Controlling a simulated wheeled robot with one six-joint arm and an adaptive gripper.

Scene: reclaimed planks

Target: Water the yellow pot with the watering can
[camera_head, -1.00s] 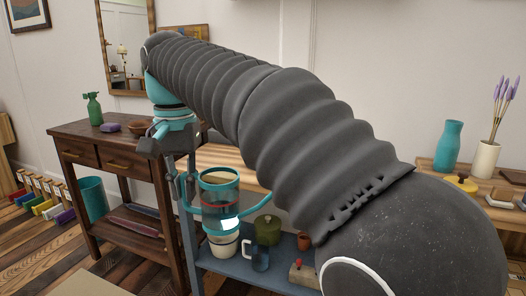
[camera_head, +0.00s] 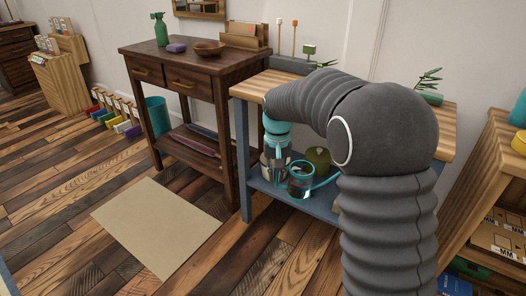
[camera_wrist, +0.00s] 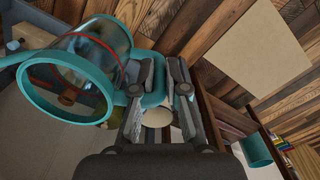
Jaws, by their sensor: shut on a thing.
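The watering can (camera_head: 300,181) is a clear vessel with teal rims and a red line around it. My gripper (camera_head: 275,158) is shut on its teal handle, in front of the lower shelf of the blue-framed bench (camera_head: 246,165). In the wrist view, my gripper's fingers (camera_wrist: 160,88) close around the handle, with the can (camera_wrist: 85,70) tilted in that picture on the left. I cannot make out a yellow pot for certain; a small yellow thing (camera_head: 519,143) shows at the right edge. My arm hides part of the bench.
A dark wooden table (camera_head: 190,75) with a bowl (camera_head: 208,48) and green bottle (camera_head: 160,30) stands left of the bench. An olive pot (camera_head: 318,160) is on the lower shelf. A beige mat (camera_head: 155,225) lies on open floor. A wooden shelf unit (camera_head: 490,150) is at right.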

